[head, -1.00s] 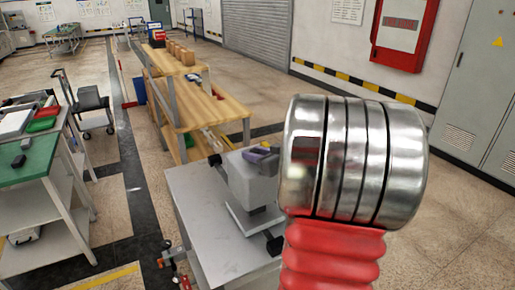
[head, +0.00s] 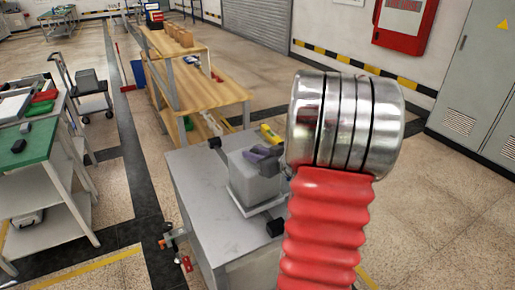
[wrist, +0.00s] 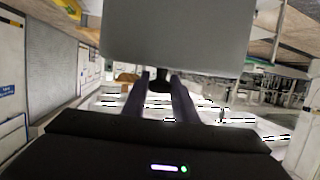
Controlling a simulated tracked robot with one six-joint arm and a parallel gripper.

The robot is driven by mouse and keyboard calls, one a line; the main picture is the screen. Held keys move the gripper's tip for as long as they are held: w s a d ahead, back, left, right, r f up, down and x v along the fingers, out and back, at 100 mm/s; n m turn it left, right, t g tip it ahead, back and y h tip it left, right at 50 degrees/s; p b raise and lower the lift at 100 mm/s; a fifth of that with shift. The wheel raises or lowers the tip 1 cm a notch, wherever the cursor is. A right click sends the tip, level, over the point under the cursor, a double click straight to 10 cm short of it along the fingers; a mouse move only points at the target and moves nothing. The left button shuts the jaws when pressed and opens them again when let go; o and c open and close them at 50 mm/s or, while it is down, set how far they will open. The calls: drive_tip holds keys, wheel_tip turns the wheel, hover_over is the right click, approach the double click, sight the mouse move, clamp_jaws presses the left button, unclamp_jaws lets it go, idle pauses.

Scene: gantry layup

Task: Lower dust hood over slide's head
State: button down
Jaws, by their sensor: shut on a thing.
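The dust hood (head: 252,182) is a light grey box, upright above the slide on the grey metal table. My gripper (head: 264,153) has purple-grey fingers at the hood's top, and my red and silver arm hides part of its right side. In the wrist view the hood (wrist: 175,40) fills the top, and my gripper (wrist: 160,92) is shut on its small dark handle (wrist: 159,80). The slide (head: 268,206) shows as a light plate around the hood's lower edge, with a black end piece at the front. Its head is hidden. I cannot tell whether the hood touches the slide.
The grey metal table (head: 215,238) has bare room left of the slide. Clamps (head: 178,240) stick out at its left edge. A wooden bench (head: 205,95) stands behind. A green-topped table (head: 28,143) and a cart (head: 88,82) are at the left.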

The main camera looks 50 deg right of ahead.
drive_tip(key=shift+f, duration=0.35)
drive_tip(key=c, duration=1.4)
unclamp_jaws()
drive_tip(key=shift+o, duration=0.2)
drive_tip(key=shift+s, duration=0.1)
drive_tip(key=v, duration=1.3)
drive_tip(key=shift+s, duration=0.25)
drive_tip(key=shift+r, duration=0.15)
